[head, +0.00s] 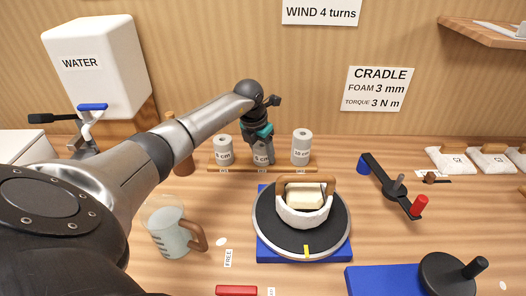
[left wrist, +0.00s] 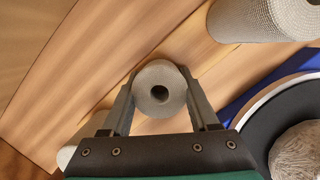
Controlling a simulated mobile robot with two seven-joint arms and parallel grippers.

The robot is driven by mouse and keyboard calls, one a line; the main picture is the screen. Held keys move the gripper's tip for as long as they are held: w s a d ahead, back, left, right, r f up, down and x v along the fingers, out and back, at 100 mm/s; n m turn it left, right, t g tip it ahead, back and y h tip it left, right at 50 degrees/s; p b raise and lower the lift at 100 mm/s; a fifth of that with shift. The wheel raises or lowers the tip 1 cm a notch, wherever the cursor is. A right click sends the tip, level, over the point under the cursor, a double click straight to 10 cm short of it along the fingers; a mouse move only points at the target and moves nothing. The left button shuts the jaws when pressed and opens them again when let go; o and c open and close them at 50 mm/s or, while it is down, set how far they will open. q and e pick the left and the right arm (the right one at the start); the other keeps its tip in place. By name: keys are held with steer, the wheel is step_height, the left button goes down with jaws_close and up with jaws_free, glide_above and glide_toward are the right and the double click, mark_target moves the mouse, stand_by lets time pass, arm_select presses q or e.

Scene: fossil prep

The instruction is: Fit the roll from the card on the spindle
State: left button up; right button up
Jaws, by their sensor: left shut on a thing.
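Three grey rolls stand in a row on a wooden rack (head: 284,168): a left roll (head: 223,150), a middle roll labelled 5 cm (head: 262,157) and a right roll (head: 302,147) labelled 10 cm. My left gripper (head: 262,146) is shut on the middle roll from above, and the roll stands upright at the rack. In the left wrist view the held roll (left wrist: 160,84) shows its end and centre hole between both fingers. My right gripper is not in view.
A black turntable (head: 266,232) on a blue base bears a white cradle (head: 304,215). A jug (head: 171,229) stands left. A black crank disc (head: 447,275) sits front right. Wall cards read WIND 4 turns (head: 320,12) and CRADLE (head: 379,89).

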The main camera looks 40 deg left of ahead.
arm_select(q)
jaws_close()
steer(key=shift+r, duration=0.15)
steer(key=shift+r+p, duration=0.5)
steer(key=shift+p, duration=0.05)
steer(key=shift+w+p+v, duration=0.25)
steer(key=shift+p+v, duration=0.65)
steer(key=shift+v, duration=0.15)
steer(key=shift+w+p+v, duration=0.25)
steer(key=shift+p+v, duration=0.6)
steer(key=shift+v, duration=0.2)
steer(key=shift+w+p+v, duration=0.25)
steer(key=shift+p+v, duration=0.65)
steer(key=shift+v, duration=0.15)
steer(key=shift+r, duration=0.25)
steer(key=p+v, duration=0.2)
steer(key=w+p+v, duration=0.1)
steer(key=p+v, duration=0.1)
steer(key=shift+a+r, duration=0.1)
steer(key=shift+r, duration=0.35)
